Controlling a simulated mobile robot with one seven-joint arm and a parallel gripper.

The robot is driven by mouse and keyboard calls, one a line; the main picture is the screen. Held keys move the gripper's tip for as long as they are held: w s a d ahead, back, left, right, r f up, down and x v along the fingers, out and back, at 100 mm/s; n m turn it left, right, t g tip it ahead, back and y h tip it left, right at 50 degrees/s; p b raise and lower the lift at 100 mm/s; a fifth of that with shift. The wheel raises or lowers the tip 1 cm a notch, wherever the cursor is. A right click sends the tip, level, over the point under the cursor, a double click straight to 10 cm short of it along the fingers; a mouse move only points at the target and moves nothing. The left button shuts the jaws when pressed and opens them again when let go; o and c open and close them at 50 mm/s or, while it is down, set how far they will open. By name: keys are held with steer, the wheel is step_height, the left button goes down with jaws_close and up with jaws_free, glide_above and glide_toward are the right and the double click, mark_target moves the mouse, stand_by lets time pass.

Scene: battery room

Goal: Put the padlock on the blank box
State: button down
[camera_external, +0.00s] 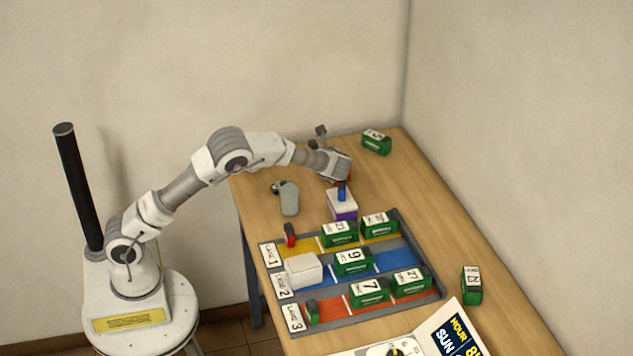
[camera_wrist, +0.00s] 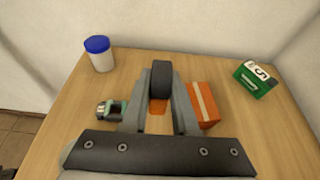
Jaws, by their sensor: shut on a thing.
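My gripper (camera_external: 338,163) is low over the back of the table. In the wrist view its two grey fingers (camera_wrist: 160,92) are shut on a dark rounded thing (camera_wrist: 160,76). I cannot tell for sure that this is the padlock. A plain whitish box (camera_external: 304,271) with no number showing stands at the left end of the middle lane, apart from my gripper. A white and purple box (camera_external: 343,206) with a small blue thing (camera_external: 341,190) at its top stands just in front of my gripper. An orange box (camera_wrist: 203,103) with a pale stripe is beside the right finger.
Several numbered green boxes (camera_external: 353,262) stand on the grey lane tray (camera_external: 438,288). Other green boxes stand at the back (camera_external: 376,141) and right (camera_external: 471,285). A grey thing (camera_external: 289,198) is left of my gripper. A blue-lidded white jar (camera_wrist: 99,54) stands at back left.

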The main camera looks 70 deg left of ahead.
steer(key=s+d+r+m+t+p, duration=0.1)
steer(key=s+d+r, duration=0.1)
steer(key=d, duration=1.1)
steer(key=s+d+r+m+t+p, duration=0.1)
steer(key=s+d+p, duration=0.1)
steer(key=d, duration=1.1)
steer(key=s+d+r+m+t+p, duration=0.1)
steer(key=s+d+r+t, duration=0.1)
steer(key=s+d, duration=0.65)
steer(key=s+d+r+m+t+p, duration=0.1)
steer(key=s+d+r+m+p, duration=0.1)
steer(key=s+d, duration=0.65)
steer(key=b, duration=0.1)
glide_above(303, 261)
steer(key=shift+h, duration=0.4)
step_height(303, 261, down, 7)
steer(key=shift+d+r, duration=0.1)
steer(key=shift+r, duration=0.1)
steer(key=shift+f+b, duration=0.4)
steer(key=shift+f, duration=1.6)
steer(key=shift+f, duration=0.1)
